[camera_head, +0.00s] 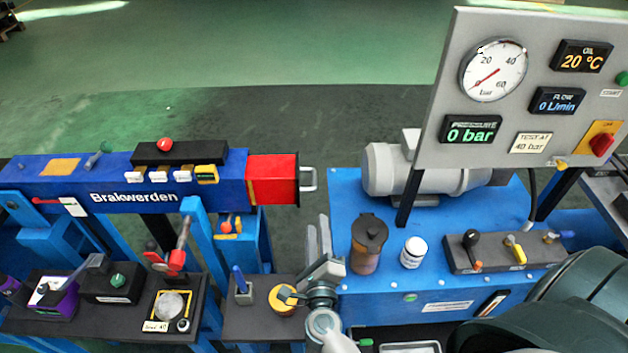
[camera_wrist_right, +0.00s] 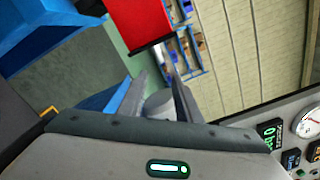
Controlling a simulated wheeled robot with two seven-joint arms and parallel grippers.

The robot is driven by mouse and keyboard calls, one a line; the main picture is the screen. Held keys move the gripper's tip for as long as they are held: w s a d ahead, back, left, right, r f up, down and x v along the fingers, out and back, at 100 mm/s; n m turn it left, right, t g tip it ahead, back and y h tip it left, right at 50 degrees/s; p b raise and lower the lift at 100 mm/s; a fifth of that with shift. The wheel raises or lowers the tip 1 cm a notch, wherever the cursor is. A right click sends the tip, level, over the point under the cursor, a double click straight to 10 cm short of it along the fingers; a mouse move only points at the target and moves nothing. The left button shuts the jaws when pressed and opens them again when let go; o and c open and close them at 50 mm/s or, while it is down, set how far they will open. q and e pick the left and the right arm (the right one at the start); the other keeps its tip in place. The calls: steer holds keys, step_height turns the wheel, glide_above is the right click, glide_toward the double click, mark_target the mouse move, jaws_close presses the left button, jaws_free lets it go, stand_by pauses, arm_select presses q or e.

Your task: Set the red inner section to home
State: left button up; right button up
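The red inner section (camera_head: 272,179) sticks out of the right end of the blue boom (camera_head: 222,187) marked "Brakwerden". It ends in a dark plate with a grey handle (camera_head: 308,180). In the right wrist view the red section (camera_wrist_right: 138,20) is at the top, with the handle (camera_wrist_right: 168,55) just beyond the fingertips. My right gripper (camera_head: 319,228) is below the handle in the head view, fingers pointing up towards it. In the right wrist view my right gripper (camera_wrist_right: 155,78) has its fingers apart, with nothing held between them. My left gripper is not in view.
A blue power unit (camera_head: 450,290) stands at right, with a grey motor (camera_head: 430,168), a brown jar (camera_head: 368,245), a white can (camera_head: 413,252) and several levers. A gauge panel (camera_head: 535,85) rises behind; pressure reads 0 bar. Dark shelves (camera_head: 262,325) lie front left. Open floor lies behind.

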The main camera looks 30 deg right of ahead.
mark_target(314, 188)
steer(key=x, duration=1.7)
steer(key=shift+w+f+b, duration=0.1)
steer(key=shift+w+b, duration=0.05)
steer(key=shift+b, duration=0.15)
jaws_close()
